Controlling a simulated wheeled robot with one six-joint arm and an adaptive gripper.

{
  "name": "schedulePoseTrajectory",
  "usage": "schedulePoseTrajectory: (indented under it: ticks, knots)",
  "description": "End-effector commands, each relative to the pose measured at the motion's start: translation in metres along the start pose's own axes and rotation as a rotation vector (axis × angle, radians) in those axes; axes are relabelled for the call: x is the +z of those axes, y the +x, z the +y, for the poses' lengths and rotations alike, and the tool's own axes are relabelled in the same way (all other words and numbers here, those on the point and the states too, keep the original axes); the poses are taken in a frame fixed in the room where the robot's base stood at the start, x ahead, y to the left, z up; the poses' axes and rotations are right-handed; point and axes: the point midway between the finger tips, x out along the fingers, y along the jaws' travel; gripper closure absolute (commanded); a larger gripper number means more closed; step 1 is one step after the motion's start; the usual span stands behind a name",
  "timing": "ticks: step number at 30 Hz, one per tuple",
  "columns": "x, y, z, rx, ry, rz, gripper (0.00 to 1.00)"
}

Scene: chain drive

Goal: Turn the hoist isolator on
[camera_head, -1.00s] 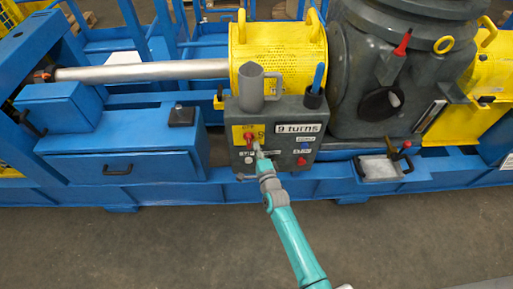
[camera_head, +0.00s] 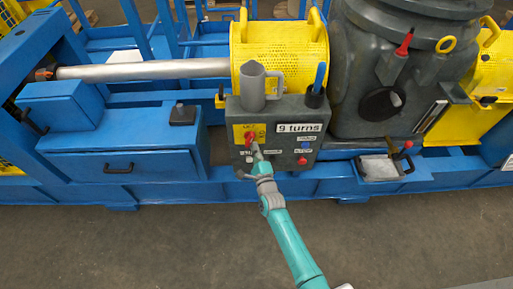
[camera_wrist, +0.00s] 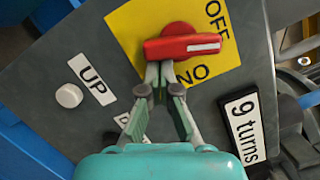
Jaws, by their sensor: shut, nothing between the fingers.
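The hoist isolator is a red rotary handle (camera_wrist: 187,46) on a yellow plate (camera_wrist: 125,20) marked OFF and ON, the latter upside down in the wrist view. The handle lies nearly level there, its white pointer mark towards the right, between the two labels. My gripper (camera_wrist: 160,72) is shut and empty. Its fingertips are at the handle's lower edge, left of its centre; they seem to touch it. In the head view the red handle (camera_head: 249,138) is on the grey control box (camera_head: 235,155), with my gripper (camera_head: 254,146) just below it.
A white button (camera_wrist: 69,96) beside an UP label sits left of the fingers. A "9 turns" sign (camera_head: 298,128) is right of the handle. Open floor lies in front.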

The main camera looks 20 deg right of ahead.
Motion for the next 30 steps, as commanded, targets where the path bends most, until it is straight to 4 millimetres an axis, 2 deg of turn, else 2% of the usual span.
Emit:
schedulePoseTrajectory:
  ticks: [30]
  knots:
    - [0.028, 0.007, 0.015, -0.228, 0.908, -0.001, 1.0]
